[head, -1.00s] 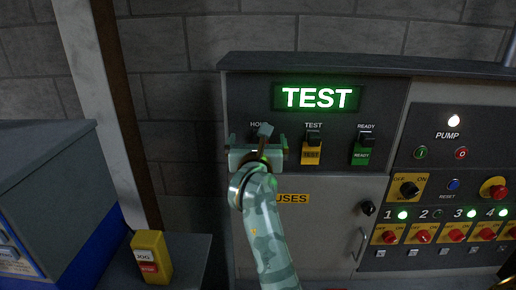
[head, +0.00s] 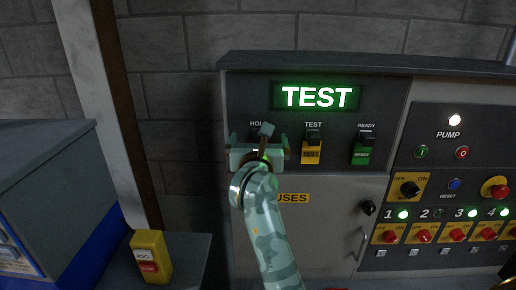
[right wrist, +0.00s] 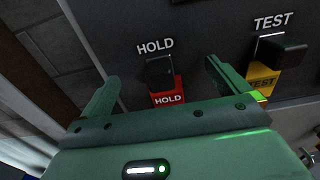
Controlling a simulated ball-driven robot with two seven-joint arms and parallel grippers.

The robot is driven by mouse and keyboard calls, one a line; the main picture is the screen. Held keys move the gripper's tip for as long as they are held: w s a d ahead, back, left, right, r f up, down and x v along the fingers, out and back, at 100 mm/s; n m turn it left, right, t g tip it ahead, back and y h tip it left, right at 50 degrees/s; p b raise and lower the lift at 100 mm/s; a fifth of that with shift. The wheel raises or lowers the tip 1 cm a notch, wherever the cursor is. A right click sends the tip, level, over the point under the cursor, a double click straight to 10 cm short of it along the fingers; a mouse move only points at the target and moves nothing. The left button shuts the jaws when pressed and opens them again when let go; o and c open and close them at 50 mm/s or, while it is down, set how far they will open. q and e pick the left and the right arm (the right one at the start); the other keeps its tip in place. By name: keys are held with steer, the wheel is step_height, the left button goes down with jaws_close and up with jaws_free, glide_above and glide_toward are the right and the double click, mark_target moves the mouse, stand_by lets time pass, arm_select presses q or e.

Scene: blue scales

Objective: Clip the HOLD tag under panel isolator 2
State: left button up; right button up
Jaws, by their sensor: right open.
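The red HOLD tag (right wrist: 168,92) hangs from a black holder (right wrist: 159,70) under the HOLD label, seen in the right wrist view. In the head view my right gripper hides the tag. My right gripper (right wrist: 162,76) is open, one finger on each side of the tag and holder, with gaps visible; it also shows in the head view (head: 259,142). Panel isolator 2 (head: 423,236) is a red knob on a yellow plate at the lower right, with a small clip (head: 412,253) below it. My left gripper is not in view.
The yellow TEST tag (head: 311,153) and green READY tag (head: 362,154) hang to the right. A lit TEST sign (head: 317,97) is above. A cabinet door handle (head: 361,243) stands out below. A yellow JOG box (head: 150,257) and a pale post (head: 97,90) are at left.

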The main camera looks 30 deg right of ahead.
mark_target(258, 141)
jaws_close()
steer(key=shift+s+a, duration=0.1)
steer(key=shift+s, duration=0.05)
steer(key=shift+v, duration=1.35)
steer(key=shift+p+v, duration=0.3)
steer(key=shift+v, duration=1.35)
steer(key=shift+a+f, duration=0.1)
steer(key=shift+f, duration=0.05)
steer(key=shift+x, duration=2)
